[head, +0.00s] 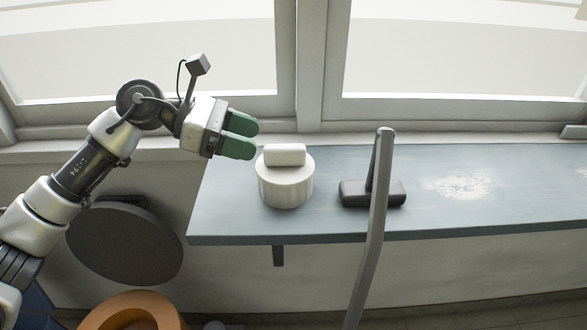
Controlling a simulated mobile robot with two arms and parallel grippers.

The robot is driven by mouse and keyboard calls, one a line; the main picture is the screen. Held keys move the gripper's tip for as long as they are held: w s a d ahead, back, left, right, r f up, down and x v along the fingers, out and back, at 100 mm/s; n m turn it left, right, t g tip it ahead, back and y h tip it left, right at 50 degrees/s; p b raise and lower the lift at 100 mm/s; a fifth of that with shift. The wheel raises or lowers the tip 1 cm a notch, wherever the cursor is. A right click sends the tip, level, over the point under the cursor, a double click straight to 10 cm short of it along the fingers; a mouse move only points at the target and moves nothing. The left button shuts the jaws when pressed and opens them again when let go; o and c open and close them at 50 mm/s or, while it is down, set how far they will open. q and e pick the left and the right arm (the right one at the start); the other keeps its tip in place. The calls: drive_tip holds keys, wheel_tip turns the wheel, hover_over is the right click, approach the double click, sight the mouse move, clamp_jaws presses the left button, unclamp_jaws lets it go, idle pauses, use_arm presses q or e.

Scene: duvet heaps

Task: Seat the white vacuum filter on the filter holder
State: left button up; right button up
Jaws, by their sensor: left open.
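The white vacuum filter (285,187) is a ribbed round drum with a pale block-like grip (285,154) on top. It stands upright on the left part of the blue-grey shelf. A dark filter holder (390,195) with a low base and an upright part sits on the shelf to the right of the filter, partly hidden behind a grey bar. My left gripper (256,137), with green fingers, is open and empty. It is up and to the left of the filter, and appears apart from it. My right gripper is not in view.
The shelf (230,215) runs right under a window (450,60). A slanted grey bar (372,240) stands in front of the holder. A pale worn patch (460,185) marks the shelf. A dark round disc (125,243) and an orange ring-like object (130,308) are lower left.

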sight(280, 146)
use_arm(q)
drive_tip(key=shift+x, duration=0.8)
drive_tip(key=p+x, duration=0.2)
drive_tip(key=x, duration=0.1)
drive_tip(key=p+x, duration=0.1)
drive_tip(key=x, duration=0.1)
drive_tip(key=shift+w+d, duration=0.1)
drive_tip(key=shift+w, duration=0.25)
drive_tip(key=shift+d+f, duration=0.2)
drive_tip(key=shift+f, duration=0.1)
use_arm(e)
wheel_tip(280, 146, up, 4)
use_arm(q)
drive_tip(key=shift+c, duration=0.4)
clamp_jaws()
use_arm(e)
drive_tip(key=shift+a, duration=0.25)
